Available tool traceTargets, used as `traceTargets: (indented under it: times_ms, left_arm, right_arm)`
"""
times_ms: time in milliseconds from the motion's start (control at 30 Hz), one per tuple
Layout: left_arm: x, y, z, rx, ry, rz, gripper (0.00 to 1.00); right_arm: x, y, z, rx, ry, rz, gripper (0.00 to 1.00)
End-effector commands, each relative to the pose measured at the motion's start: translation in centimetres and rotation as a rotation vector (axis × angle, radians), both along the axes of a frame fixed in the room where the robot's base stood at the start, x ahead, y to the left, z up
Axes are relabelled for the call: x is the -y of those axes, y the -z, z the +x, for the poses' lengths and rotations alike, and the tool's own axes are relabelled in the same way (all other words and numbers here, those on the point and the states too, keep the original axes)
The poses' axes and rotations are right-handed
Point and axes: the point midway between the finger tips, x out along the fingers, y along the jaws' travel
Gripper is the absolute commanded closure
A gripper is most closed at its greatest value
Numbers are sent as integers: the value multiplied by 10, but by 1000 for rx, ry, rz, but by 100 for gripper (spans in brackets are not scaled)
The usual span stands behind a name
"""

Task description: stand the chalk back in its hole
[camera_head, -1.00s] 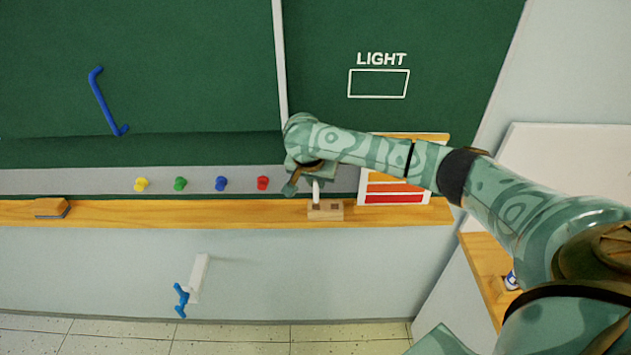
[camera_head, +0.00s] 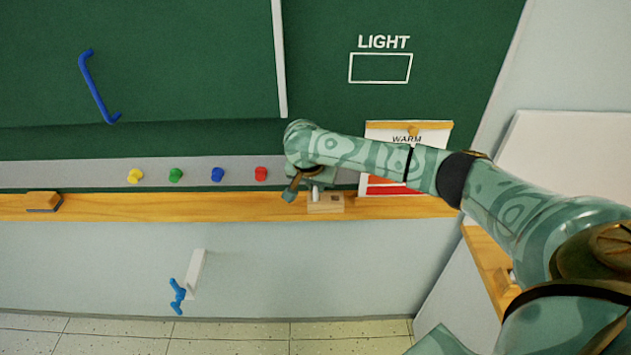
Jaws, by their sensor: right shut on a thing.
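A white piece of chalk (camera_head: 315,194) stands upright at the left part of a small wooden block (camera_head: 327,207) with holes. A dark hole shows at the block's right side. My right gripper (camera_head: 312,186) is shut on the chalk, just above the block. The chalk's lower end meets the block, and only a short length shows below the gripper; I cannot tell how deep it sits. The gripper and wrist hide the chalk's upper part. My left gripper is not in view.
The block rests on a wooden ledge (camera_head: 180,207) under the green board (camera_head: 190,70). Yellow, green, blue and red magnets (camera_head: 261,174) sit on the grey strip. An eraser (camera_head: 42,201) lies at far left. A "WARM" card (camera_head: 377,132) stands behind my right arm.

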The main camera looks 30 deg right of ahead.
Motion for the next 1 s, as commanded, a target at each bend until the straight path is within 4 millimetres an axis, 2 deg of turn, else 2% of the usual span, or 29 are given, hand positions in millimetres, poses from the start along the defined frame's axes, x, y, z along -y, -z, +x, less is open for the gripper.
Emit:
traceTargets:
  times_ms: [333, 367, 433, 833, 900, 1000]
  left_arm:
    - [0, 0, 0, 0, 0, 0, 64]
    - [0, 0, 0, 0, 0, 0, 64]
    - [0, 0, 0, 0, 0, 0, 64]
    - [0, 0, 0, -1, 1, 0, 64]
    - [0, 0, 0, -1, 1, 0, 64]
    - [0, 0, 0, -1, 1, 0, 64]
  right_arm:
    - [0, 0, 0, 0, 0, 0, 100]
    - [0, 0, 0, 0, 0, 0, 82]
    - [0, 0, 0, 0, 0, 0, 62]
    - [0, 0, 0, 0, 0, 0, 62]
    - [0, 0, 0, 0, 0, 0, 51]
    - [0, 0, 0, 0, 0, 0, 51]
